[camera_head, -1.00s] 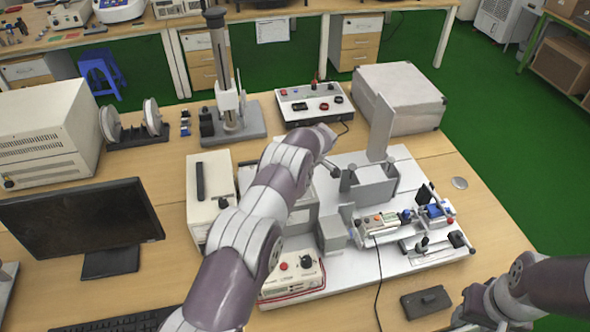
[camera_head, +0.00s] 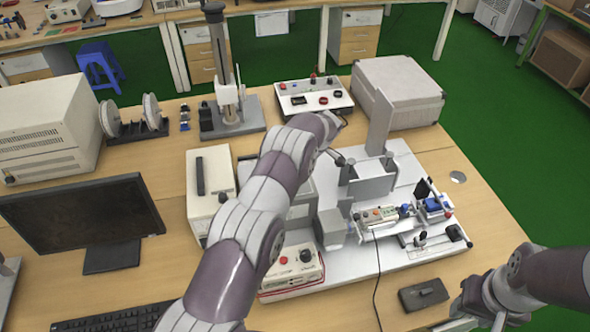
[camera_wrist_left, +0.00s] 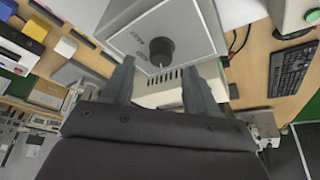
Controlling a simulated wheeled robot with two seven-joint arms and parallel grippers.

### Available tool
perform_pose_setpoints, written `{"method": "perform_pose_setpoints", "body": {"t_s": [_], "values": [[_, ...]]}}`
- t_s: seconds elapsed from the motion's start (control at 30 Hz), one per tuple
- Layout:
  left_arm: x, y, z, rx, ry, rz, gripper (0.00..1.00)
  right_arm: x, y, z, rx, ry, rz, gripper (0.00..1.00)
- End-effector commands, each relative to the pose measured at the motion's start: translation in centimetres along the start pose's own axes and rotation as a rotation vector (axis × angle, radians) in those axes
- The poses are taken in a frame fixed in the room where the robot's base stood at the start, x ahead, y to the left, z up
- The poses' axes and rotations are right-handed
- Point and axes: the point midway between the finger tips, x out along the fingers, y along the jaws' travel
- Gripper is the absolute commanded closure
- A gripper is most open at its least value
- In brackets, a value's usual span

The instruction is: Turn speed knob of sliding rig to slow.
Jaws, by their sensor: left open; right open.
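In the left wrist view a round black knob (camera_wrist_left: 162,47) stands on the sloped face of a light grey box (camera_wrist_left: 135,45) with vent slots. Small markings near the knob are too small to read. My left gripper (camera_wrist_left: 160,82) is open and empty, its two fingers apart, with the knob beyond and between them. The sliding rig (camera_head: 395,262) sits on a white base plate, partly behind my left arm. My right gripper (camera_head: 456,324) is only partly in view at the bottom edge, apart from the rig.
A control box (camera_head: 290,280) with a red button and black knob stands at the plate's front left. A black cable (camera_head: 377,285) runs forward on the table. A dark flat case (camera_head: 423,295) lies at front right. A monitor (camera_head: 82,222) stands at left.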

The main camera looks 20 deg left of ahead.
Motion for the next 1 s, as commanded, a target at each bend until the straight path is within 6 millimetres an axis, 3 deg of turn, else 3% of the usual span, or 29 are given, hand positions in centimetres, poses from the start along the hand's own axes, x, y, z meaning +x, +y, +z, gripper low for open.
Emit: {"method": "perform_pose_setpoints", "body": {"t_s": [0.03,0.1,0.3,1.0], "values": [[-2.7,0.0,-0.5,0.002,0.000,0.001,0.41,-2.4,0.0,-0.3,0.000,0.002,0.000,0.54],[-5.0,0.0,-0.6,0.002,0.000,-0.001,0.41,-4.4,0.0,-0.6,0.000,0.002,0.000,0.54],[-8.7,0.0,-0.3,0.002,0.000,-0.002,0.41,-7.9,0.0,-1.0,0.000,0.003,0.000,0.54],[-9.2,0.1,0.0,0.055,-0.001,0.002,0.41,-8.3,0.0,-1.0,0.000,0.002,0.000,0.54]]}}
